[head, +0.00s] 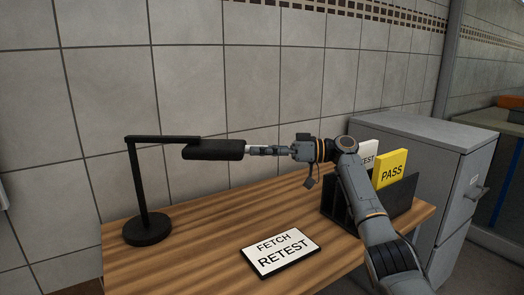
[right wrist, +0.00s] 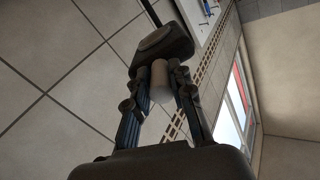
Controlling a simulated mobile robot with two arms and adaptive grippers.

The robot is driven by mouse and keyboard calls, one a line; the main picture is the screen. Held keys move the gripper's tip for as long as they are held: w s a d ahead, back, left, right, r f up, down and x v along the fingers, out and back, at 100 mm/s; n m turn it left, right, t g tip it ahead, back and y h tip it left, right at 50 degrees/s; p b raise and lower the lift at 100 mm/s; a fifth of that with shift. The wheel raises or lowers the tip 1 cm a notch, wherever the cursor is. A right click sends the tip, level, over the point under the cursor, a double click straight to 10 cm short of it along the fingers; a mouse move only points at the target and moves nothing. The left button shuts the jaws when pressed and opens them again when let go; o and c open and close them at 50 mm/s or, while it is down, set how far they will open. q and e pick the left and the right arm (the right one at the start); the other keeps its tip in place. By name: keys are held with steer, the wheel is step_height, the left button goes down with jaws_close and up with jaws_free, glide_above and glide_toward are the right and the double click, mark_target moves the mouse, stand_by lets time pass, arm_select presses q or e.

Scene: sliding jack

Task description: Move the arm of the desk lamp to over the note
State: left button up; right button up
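The black desk lamp (head: 148,225) stands at the table's left. Its round base and upright post carry a horizontal arm (head: 160,139) that ends in a flat dark lamp head (head: 212,150). A pale cylindrical knob (right wrist: 160,82) sticks out of the head's end. My right gripper (head: 252,150) reaches in from the right at that knob. In the right wrist view its fingers (right wrist: 160,92) lie on both sides of the knob and look closed on it. The white note (head: 280,251), reading FETCH RETEST, lies on the table, nearer and right of the lamp head. My left gripper is out of view.
A dark rack (head: 338,208) with a yellow PASS card (head: 390,172) and a white card (head: 368,149) stands on the wooden table (head: 190,265), partly behind my right arm. A grey cabinet (head: 440,135) stands at the right. A tiled wall is behind.

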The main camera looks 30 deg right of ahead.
steer(key=o, duration=0.4)
steer(key=shift+w+d, duration=0.15)
steer(key=shift+d, duration=0.05)
steer(key=shift+w, duration=0.1)
steer(key=v, duration=1.2)
